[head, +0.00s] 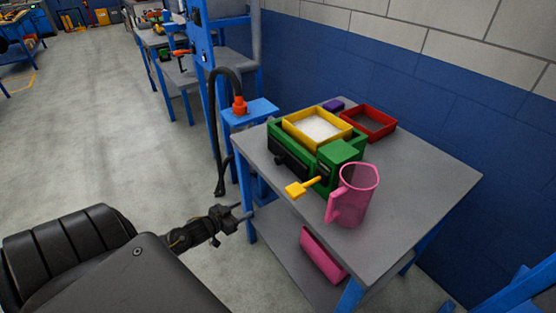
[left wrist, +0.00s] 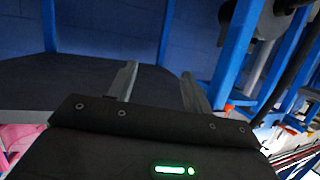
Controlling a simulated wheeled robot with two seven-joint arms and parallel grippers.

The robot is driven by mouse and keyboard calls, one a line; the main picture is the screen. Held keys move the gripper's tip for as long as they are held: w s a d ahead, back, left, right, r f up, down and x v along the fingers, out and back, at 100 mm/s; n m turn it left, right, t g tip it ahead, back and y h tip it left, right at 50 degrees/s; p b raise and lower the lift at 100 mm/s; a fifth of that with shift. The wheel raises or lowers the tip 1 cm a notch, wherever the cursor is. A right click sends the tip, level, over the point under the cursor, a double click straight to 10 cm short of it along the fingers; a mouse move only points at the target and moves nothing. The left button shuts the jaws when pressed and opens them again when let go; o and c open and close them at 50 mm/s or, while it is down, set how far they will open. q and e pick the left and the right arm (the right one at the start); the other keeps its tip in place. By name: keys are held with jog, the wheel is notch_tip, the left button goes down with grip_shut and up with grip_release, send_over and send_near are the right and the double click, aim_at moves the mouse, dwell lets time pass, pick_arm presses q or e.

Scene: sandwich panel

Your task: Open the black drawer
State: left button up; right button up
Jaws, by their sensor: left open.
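The black drawer (head: 291,163) is a dark front low on the left side of a green box (head: 277,135) on a grey table. It looks closed in the head view. My left gripper (head: 244,211) is beside the table's left edge, below and left of the drawer, and apart from it. It is open and empty, with two separate fingers also showing in the left wrist view (left wrist: 158,86). I cannot make out the drawer in the left wrist view. My right gripper is not in view.
On the table (head: 420,178) are a yellow tray (head: 287,127) with white contents on the green box, a red tray (head: 386,130), a pink pitcher (head: 359,200) and a yellow scoop (head: 300,188). A pink bin (head: 322,257) is on the lower shelf. A blue post (head: 222,100) stands left.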

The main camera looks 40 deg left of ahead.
aim_at(276, 161)
pick_arm(q)
jog(key=w+d+r+m+t+h, duration=0.1)
jog(key=w+r+h, duration=0.1)
jog(key=r, duration=0.7)
jog(key=w+d+r+m+t+h, duration=0.1)
jog(key=w+d+r+t+h, duration=0.15)
jog(key=r, duration=0.55)
jog(key=shift+g, duration=0.35)
jog(key=x, duration=0.7)
jog(key=p+x, duration=0.1)
jog(key=x, duration=0.2)
jog(key=shift+w+a+r, duration=0.15)
jog(key=shift+w+a, duration=0.1)
jog(key=shift+w, duration=0.25)
grip_shut()
jog(key=shift+s, duration=0.1)
